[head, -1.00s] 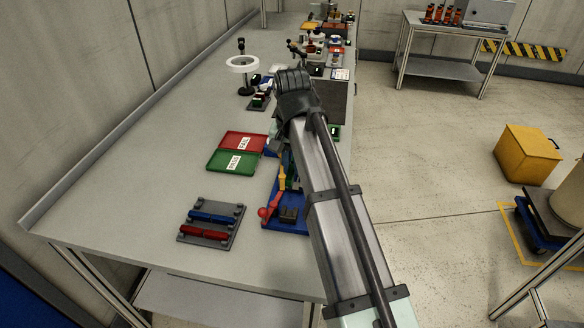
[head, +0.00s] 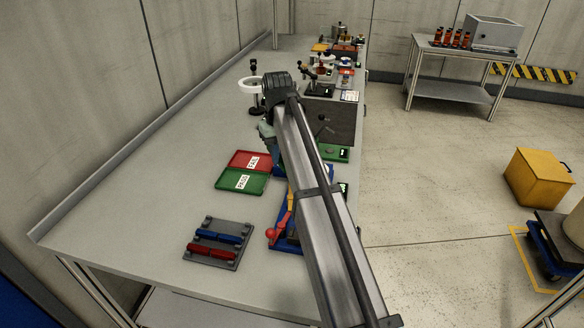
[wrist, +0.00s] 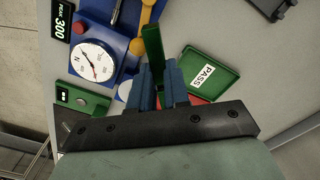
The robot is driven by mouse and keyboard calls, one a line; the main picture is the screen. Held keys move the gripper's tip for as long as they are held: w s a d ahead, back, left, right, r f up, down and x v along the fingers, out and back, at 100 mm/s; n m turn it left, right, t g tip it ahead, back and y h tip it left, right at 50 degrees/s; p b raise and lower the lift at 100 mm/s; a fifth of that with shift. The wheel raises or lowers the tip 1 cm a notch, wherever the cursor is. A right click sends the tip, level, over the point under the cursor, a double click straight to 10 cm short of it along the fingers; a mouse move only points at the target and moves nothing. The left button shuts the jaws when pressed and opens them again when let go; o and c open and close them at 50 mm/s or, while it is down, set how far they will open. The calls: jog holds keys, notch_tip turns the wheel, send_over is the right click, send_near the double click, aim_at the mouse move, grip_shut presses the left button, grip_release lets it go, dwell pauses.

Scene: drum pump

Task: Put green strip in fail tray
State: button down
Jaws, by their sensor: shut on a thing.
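My gripper (wrist: 160,90) is shut on the green strip (wrist: 153,48), which sticks out beyond the blue fingertips in the wrist view. In the head view my gripper (head: 268,135) hangs near the far right corner of the red FAIL tray (head: 238,158), and the strip cannot be made out there. The FAIL tray lies just beyond the green PASS tray (head: 229,183). In the wrist view the PASS tray (wrist: 222,68) is right of the strip, and a sliver of the red tray (wrist: 197,99) shows by the fingers, mostly hidden by my gripper.
A blue test fixture (wrist: 119,50) with a round dial (wrist: 95,62) and red button stands beside the trays. A grey rack (head: 206,254) with blue and red strips is nearer. A ring magnifier (head: 252,85) stands farther back. The bench left of the trays is clear.

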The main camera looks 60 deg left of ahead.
aim_at(257, 163)
jog(key=a+f+n, duration=0.2)
jog(key=a+n, duration=0.1)
jog(key=a, duration=0.3)
jog(key=w+a+f+n, duration=0.1)
jog(key=a+f+n, duration=0.1)
jog(key=a+n, duration=0.2)
jog(key=a+f+n, duration=0.3)
jog(key=a, duration=0.7)
jog(key=shift+w, duration=0.4)
jog(key=shift+f, duration=1.25)
jog(key=shift+f, duration=2)
dwell(0.3)
jog(key=c, duration=1)
grip_release()
jog(key=shift+o, duration=0.3)
jog(key=shift+o, duration=1.2)
jog(key=shift+r, duration=0.1)
